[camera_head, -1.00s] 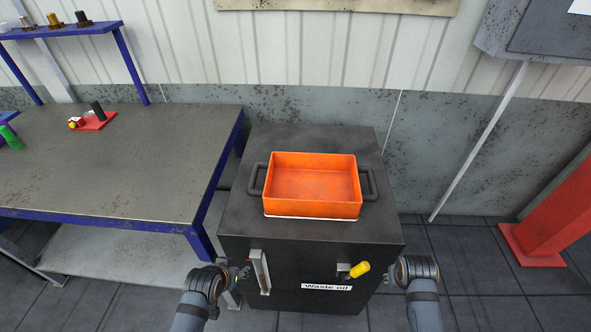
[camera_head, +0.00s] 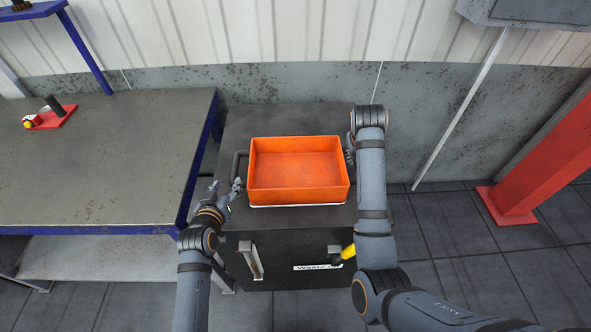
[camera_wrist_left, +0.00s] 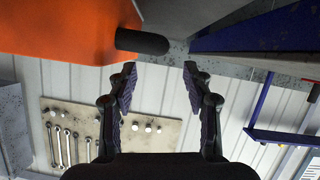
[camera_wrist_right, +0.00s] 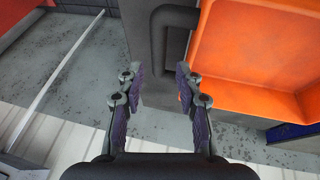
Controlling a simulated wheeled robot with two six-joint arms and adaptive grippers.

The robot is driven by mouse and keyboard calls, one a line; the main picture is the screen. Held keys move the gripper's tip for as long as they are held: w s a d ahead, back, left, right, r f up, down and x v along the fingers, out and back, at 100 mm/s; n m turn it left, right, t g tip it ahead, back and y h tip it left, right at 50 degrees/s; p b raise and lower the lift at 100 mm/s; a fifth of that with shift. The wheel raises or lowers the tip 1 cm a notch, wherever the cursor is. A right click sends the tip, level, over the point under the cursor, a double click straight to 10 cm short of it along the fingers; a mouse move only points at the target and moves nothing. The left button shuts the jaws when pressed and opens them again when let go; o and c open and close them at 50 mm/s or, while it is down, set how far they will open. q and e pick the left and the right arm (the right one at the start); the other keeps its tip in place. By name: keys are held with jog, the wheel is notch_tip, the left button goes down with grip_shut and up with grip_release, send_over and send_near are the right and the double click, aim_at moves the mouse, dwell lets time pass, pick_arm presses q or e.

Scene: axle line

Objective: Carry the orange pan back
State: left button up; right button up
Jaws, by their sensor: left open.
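The orange pan (camera_head: 298,190) sits level on top of the black waste oil cabinet (camera_head: 290,118), with a dark handle on each side. My left gripper (camera_head: 226,190) is open and empty beside the pan's left handle (camera_head: 238,165). In the left wrist view that handle (camera_wrist_left: 142,41) lies just beyond the open fingers (camera_wrist_left: 160,68). My right gripper is at the pan's right side, mostly hidden behind my forearm in the head view. The right wrist view shows its fingers (camera_wrist_right: 160,70) apart, at the right handle (camera_wrist_right: 157,42); I cannot tell whether the handle is between them.
A yellow-handled valve (camera_head: 347,252) sticks out of the cabinet front. A red post (camera_head: 525,180) stands at the right. The floor between cabinet and post is clear.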

aim_at(235, 170)
jog(key=shift+s+r, duration=0.15)
jog(key=shift+s, duration=0.05)
pick_arm(q)
jog(key=x, duration=1)
jog(key=shift+w+d, duration=0.1)
pick_arm(e)
jog(key=x, duration=1)
jog(key=shift+w+f, duration=0.25)
pick_arm(q)
jog(key=shift+c, duration=0.4)
pick_arm(e)
jog(key=shift+c, duration=0.4)
pick_arm(q)
jog(key=c, duration=0.7)
pick_arm(e)
grip_shut()
pick_arm(q)
grip_shut()
